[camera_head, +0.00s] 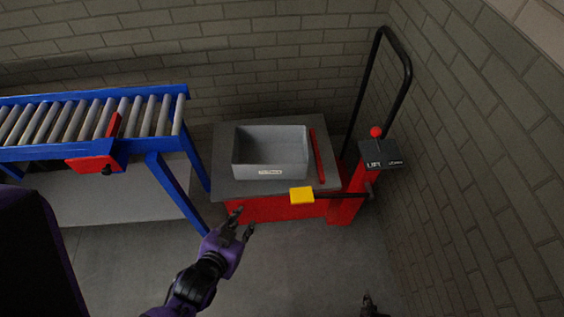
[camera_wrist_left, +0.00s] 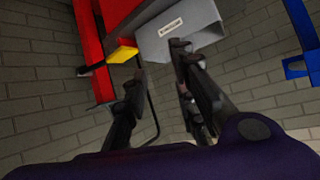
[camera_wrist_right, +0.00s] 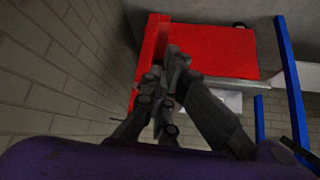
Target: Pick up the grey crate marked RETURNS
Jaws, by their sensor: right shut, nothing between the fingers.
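The grey crate (camera_head: 290,170) stands upright on the dark grey top (camera_head: 224,150) of a red lift cart (camera_head: 265,208). It looks empty, with a white label on its front too small to read. The crate also shows in the left wrist view (camera_wrist_left: 205,20), upper middle, beyond the fingertips. My left gripper (camera_head: 243,219) is open and empty, in front of the cart's near side and apart from the crate. My right gripper (camera_head: 369,299) is at the bottom edge, right of centre, and shut on nothing; its fingers (camera_wrist_right: 168,65) show together in the right wrist view.
A blue roller conveyor (camera_head: 85,120) with a red stop stands left of the cart. The cart has a yellow pedal (camera_head: 301,195), a red bar (camera_head: 317,155), a black handle (camera_head: 407,75) and a LIFT box (camera_head: 380,155) with a red knob. Brick walls close the back and right.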

